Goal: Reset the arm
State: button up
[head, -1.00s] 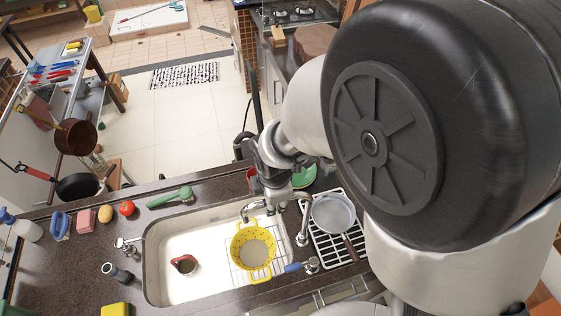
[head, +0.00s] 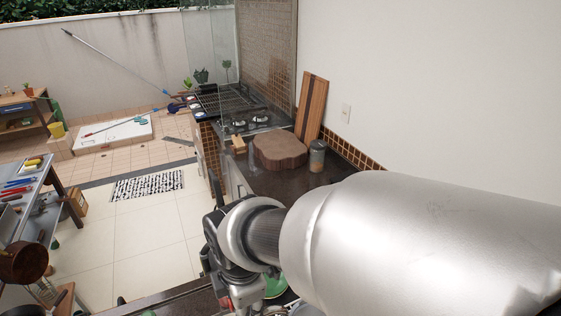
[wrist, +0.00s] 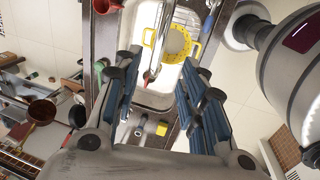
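My arm reaches across the lower right of the head view, and my gripper hangs at its end near the counter edge, with its fingers mostly out of sight there. In the wrist view my gripper (wrist: 160,100) shows its two blue-padded fingers spread wide apart with nothing between them. Beyond the fingers, the yellow colander (wrist: 177,44) sits in the sink (wrist: 154,100), apart from the gripper. A green round thing (head: 275,286) lies on the counter just beside the gripper in the head view.
A wooden board (head: 310,107), a thick round block (head: 280,150) and a jar (head: 317,156) stand on the back counter by the wall. A hob (head: 252,122) is beyond them. The tiled floor (head: 135,225) at left is open around a patterned mat (head: 147,185).

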dwell(0.3)
jog(key=s+d+f+m+t+b, duration=0.1)
jog(key=s+d+f+m+b, duration=0.2)
jog(key=d+f+m+b, duration=0.2)
jog(key=s+d+f+m+t+b, duration=0.1)
jog(key=s+d+f+m+b, duration=0.2)
jog(key=d+f+m+b, duration=0.3)
jog(key=s+d+f+m+h+b, duration=0.1)
jog(key=s+d+f+m+b, duration=0.2)
jog(key=d+m+b, duration=1)
notch_tip(320, 180, down, 3)
jog(key=shift+s+d+r+t+b, duration=0.15)
jog(key=shift+d+t+b, duration=0.25)
jog(key=shift+b, duration=0.4)
